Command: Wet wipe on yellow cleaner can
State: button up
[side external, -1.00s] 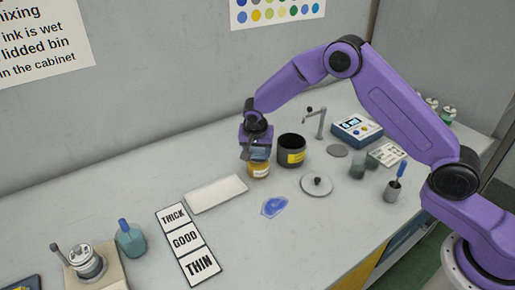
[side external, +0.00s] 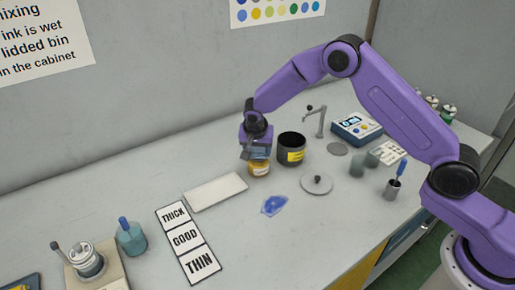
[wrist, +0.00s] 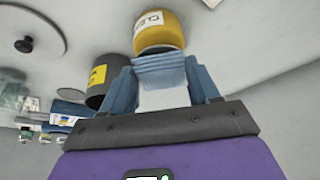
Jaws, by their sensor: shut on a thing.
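The yellow cleaner can (side external: 259,169) stands on the bench and carries a white label. In the wrist view the yellow can (wrist: 160,36) shows just beyond my fingertips, with part of its lettering readable. My gripper (side external: 257,153) is above the can, pointing down. In the wrist view my gripper (wrist: 162,78) is shut on a folded wipe (wrist: 161,64), pale blue and white, between its two blue fingers. The wipe's edge overlaps the can's edge in that view; I cannot tell whether they touch.
A black can with a yellow label (side external: 291,150) stands close right of the yellow can. A THICK/GOOD/THIN card (side external: 187,242) lies front left.

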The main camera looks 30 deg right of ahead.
aim_at(259, 153)
jog(key=shift+f, duration=0.8)
dwell(1.1)
jog(key=shift+r, duration=3.55)
jog(key=shift+s+d+r, duration=0.1)
jog(key=shift+d+r, duration=0.05)
jog(key=shift+r, duration=0.1)
jog(key=s+d+r+n, duration=0.2)
jog(key=s+d+r, duration=0.3)
jog(key=s, duration=0.3)
jog(key=s+d+r+n+t+y, duration=0.1)
jog(key=s+d+r+n, duration=0.1)
jog(key=s+d+r, duration=0.4)
jog(key=s+r, duration=0.1)
jog(key=s, duration=0.1)
jog(key=shift+s+d+r+n+y, duration=0.3)
jog(key=shift+r+n, duration=0.1)
